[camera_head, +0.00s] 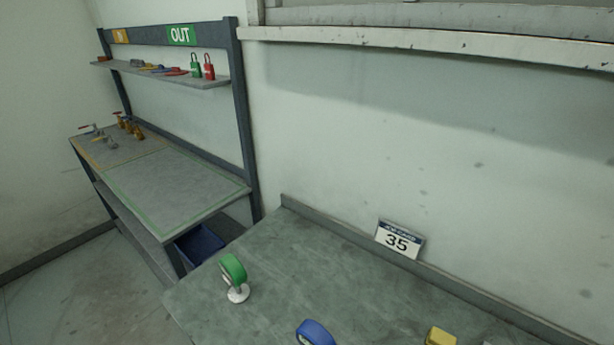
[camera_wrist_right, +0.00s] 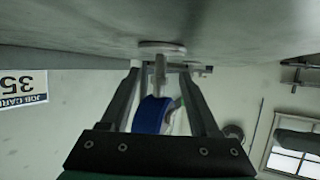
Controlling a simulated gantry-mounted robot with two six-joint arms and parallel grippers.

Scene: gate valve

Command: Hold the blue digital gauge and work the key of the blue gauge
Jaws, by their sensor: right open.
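The blue digital gauge (camera_head: 315,333) shows at the bottom edge of the head view, cut off by the frame, so its base and key are hidden there. In the upside-down right wrist view, the blue gauge (camera_wrist_right: 152,115) appears between the two fingers of my right gripper (camera_wrist_right: 161,72). Its grey stem runs to a round pale base (camera_wrist_right: 161,48) on the bench. The right gripper is open, with a finger on each side of the stem and gauge; I see no clear contact. I cannot make out the key. My left gripper is not in view.
A green gauge (camera_head: 233,268) stands on a white base at the bench's left. A yellow object (camera_head: 440,336) is at the bottom edge. A job card (camera_head: 399,240) marked 35 leans at the bench's back. A rack bench (camera_head: 170,185) and blue bin (camera_head: 199,245) stand left.

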